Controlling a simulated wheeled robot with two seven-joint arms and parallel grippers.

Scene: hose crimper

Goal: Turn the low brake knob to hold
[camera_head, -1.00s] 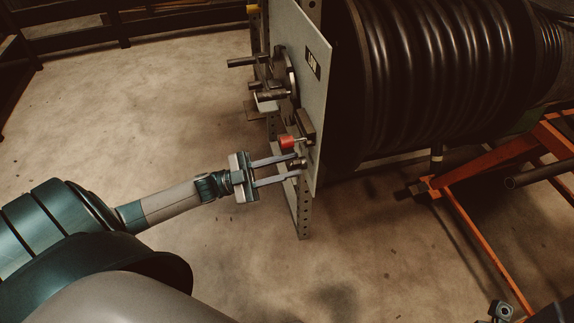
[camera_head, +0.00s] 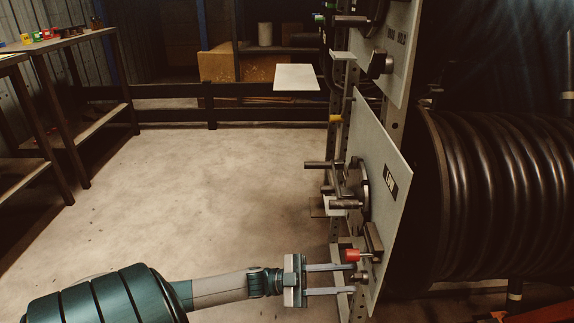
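The low panel is a grey plate with a dark "LOW" label (camera_head: 390,182), at the right of centre in the head view. Near its bottom is a red knob (camera_head: 352,255) on a dark lever or bracket. Just below the red knob, a small dark knob (camera_head: 359,277) stands out from the panel. I cannot read any mark on it. My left gripper (camera_head: 351,279) is open, with its two fingers pointing right, above and below the level of the small dark knob. I cannot tell whether they touch it. My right gripper is out of view.
A dark spoked handwheel (camera_head: 355,190) with bar handles sticks out above my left gripper. A second panel (camera_head: 398,60) stands higher up. A large black ribbed drum (camera_head: 490,190) is behind the panels. Open concrete floor (camera_head: 190,190) lies left, with shelves (camera_head: 75,140) beyond.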

